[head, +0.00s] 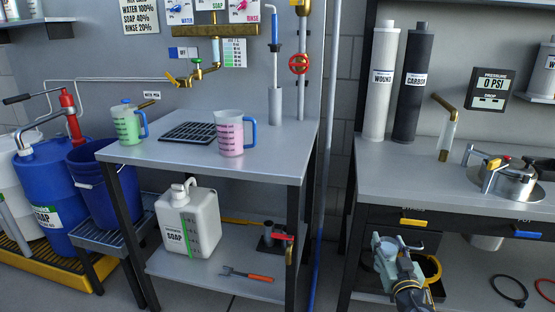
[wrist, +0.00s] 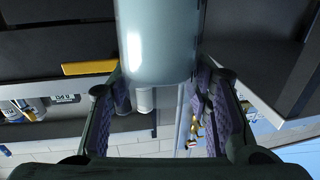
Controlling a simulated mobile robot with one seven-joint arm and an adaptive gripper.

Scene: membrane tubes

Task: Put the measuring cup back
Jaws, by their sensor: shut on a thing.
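My gripper (head: 396,264) is low at the front of the right bench. In the wrist view its two purple-padded fingers (wrist: 162,92) are shut on a smooth pale grey-blue cylinder (wrist: 157,42). I cannot tell from its visible side whether this is a measuring cup; in the head view it is small and partly covered by my gripper. A clear measuring cup with green liquid and a blue handle (head: 127,123) stands upright at the left of the middle table. Another with pink liquid and a blue handle (head: 230,135) stands upright near that table's right side.
A dark drain grid (head: 187,132) lies between the two cups on the middle table (head: 262,164). The right bench (head: 385,168) has black drawers with a yellow handle (head: 413,222) close above my gripper. A blue pipe (head: 319,235) runs down between the tables.

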